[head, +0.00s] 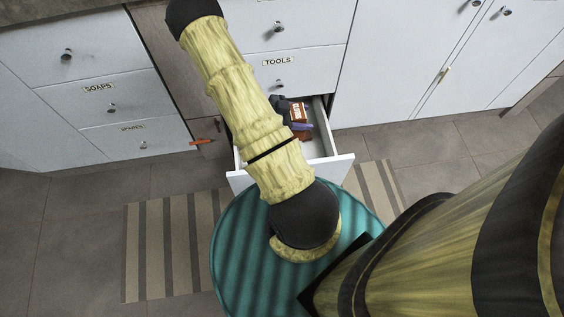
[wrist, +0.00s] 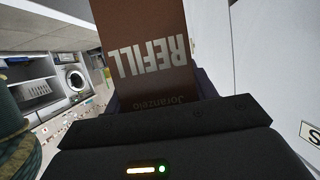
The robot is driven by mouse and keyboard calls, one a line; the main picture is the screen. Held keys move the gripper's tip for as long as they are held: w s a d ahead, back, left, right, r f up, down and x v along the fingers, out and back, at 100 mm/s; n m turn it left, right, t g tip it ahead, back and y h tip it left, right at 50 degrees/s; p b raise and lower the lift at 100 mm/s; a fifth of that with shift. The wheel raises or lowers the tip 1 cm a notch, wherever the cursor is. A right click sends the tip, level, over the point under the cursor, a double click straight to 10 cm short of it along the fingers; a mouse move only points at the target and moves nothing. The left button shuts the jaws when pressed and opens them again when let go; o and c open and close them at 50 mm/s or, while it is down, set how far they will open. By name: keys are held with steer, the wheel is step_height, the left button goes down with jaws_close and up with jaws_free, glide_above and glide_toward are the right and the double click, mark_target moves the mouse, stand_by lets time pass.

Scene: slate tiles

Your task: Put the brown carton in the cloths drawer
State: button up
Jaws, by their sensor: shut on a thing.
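The brown carton (head: 298,111) shows in the head view against the inside of an open drawer (head: 322,150). In the wrist view the carton (wrist: 152,60) fills the upper middle, with the word REFILL upside down. My gripper (head: 299,126) is shut on the carton, and my forearm hides part of the drawer. I cannot tell how high the carton is above the drawer floor. The open drawer is under the one labelled TOOLS (head: 279,61); its own label does not show. Its visible inside looks bare.
Closed drawers at the left include one labelled SOAPS (head: 98,88). An orange handle (head: 200,141) sticks out left of the open drawer. A striped rug (head: 165,240) lies on the tiles. In the wrist view, a washing machine (wrist: 75,80) stands far off at the left.

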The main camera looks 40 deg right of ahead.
steer(key=shift+w+f+b, duration=0.25)
steer(key=shift+f+b, duration=0.45)
steer(key=shift+f, duration=0.2)
steer(key=shift+s+d+f+b, duration=0.1)
steer(key=shift+s+f+b, duration=0.2)
steer(key=shift+f+b, duration=0.3)
step_height(320, 180, down, 11)
steer(key=b, duration=0.8)
steer(key=shift+b, duration=0.35)
step_height(320, 180, down, 6)
steer(key=b, duration=0.3)
steer(key=shift+f+b, duration=0.15)
steer(key=shift+b, duration=0.25)
